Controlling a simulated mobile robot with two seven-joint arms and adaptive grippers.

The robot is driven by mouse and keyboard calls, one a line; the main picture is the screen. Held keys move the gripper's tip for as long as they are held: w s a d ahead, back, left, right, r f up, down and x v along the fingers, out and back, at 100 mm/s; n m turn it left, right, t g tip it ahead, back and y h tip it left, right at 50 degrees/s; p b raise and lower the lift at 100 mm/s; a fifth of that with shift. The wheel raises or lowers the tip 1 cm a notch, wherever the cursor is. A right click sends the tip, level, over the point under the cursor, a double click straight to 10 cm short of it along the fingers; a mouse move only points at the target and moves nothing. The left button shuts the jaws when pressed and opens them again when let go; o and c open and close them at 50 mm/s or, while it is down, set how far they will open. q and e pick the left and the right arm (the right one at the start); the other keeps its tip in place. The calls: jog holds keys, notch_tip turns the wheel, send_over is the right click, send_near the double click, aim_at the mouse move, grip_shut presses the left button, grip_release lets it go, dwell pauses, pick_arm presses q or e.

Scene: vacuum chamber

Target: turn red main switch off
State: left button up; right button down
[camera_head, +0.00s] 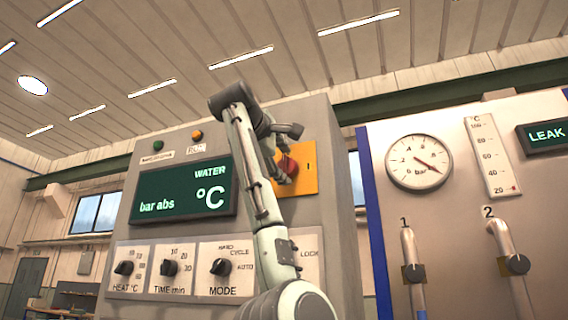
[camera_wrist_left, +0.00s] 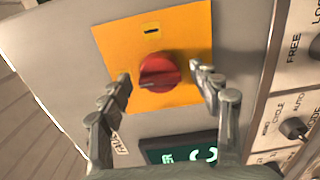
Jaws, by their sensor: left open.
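The red main switch (camera_head: 287,168) is a round red knob on a yellow plate (camera_head: 309,168), on the upper right of the grey control cabinet. My left arm and gripper (camera_head: 285,140) partly cover it in the head view. In the left wrist view the red switch (camera_wrist_left: 160,72) sits on the yellow plate (camera_wrist_left: 185,32), with a small dark mark above it. My left gripper (camera_wrist_left: 160,82) is open, one finger on each side of the knob. Its fingers appear apart from the knob; exact depth is hard to tell. My right gripper is out of view.
A green display (camera_head: 183,192) and the HEAT, TIME and MODE knobs (camera_head: 221,267) are left of and below my arm. Right of the cabinet, a panel carries a pressure gauge (camera_head: 419,162) and two pipes with valves (camera_head: 514,265).

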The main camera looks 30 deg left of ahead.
pick_arm(q)
jog(key=v, duration=1.1)
jog(key=shift+s, duration=0.2)
jog(key=shift+f, duration=0.1)
